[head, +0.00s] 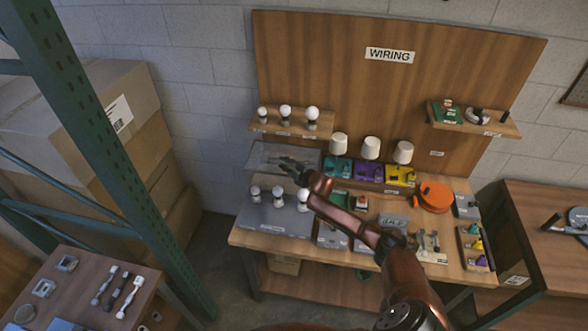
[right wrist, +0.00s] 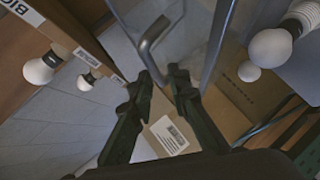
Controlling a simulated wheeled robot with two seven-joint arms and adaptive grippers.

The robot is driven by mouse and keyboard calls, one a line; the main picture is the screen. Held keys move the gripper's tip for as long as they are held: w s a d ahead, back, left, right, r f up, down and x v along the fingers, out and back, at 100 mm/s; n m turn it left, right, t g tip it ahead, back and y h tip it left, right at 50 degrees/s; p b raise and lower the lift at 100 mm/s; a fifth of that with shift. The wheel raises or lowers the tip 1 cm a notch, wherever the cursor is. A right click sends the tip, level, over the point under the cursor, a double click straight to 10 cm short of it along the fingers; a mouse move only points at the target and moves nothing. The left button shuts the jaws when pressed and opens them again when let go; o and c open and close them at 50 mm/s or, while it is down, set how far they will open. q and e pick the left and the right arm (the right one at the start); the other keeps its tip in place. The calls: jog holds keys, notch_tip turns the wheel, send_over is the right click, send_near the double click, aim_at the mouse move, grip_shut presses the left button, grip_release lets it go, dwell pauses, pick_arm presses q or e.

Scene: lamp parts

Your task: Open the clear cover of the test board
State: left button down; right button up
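The test board (head: 268,216) is a grey panel at the left end of the workbench, with several white bulbs on it. Its clear cover (head: 262,156) stands raised and tilted at the board's back edge. My right gripper (head: 287,163) is in front of the cover. In the right wrist view, the cover's bent grey handle (right wrist: 149,45) reaches down to my right gripper's fingertips (right wrist: 160,80). The fingers have a narrow gap around the handle's end; I cannot tell whether they press on it. My left gripper is not in view.
A bulb shelf (head: 290,125) hangs on the wooden backboard close above the cover. Lampshades and coloured blocks stand to the right. A green rack post (head: 110,150) and cardboard boxes (head: 85,120) are at the left. A side table (head: 75,285) stands front left.

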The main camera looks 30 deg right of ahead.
jog(key=v, duration=0.9)
jog(key=shift+s+r, duration=0.2)
jog(key=shift+s, duration=0.15)
jog(key=shift+d, duration=0.1)
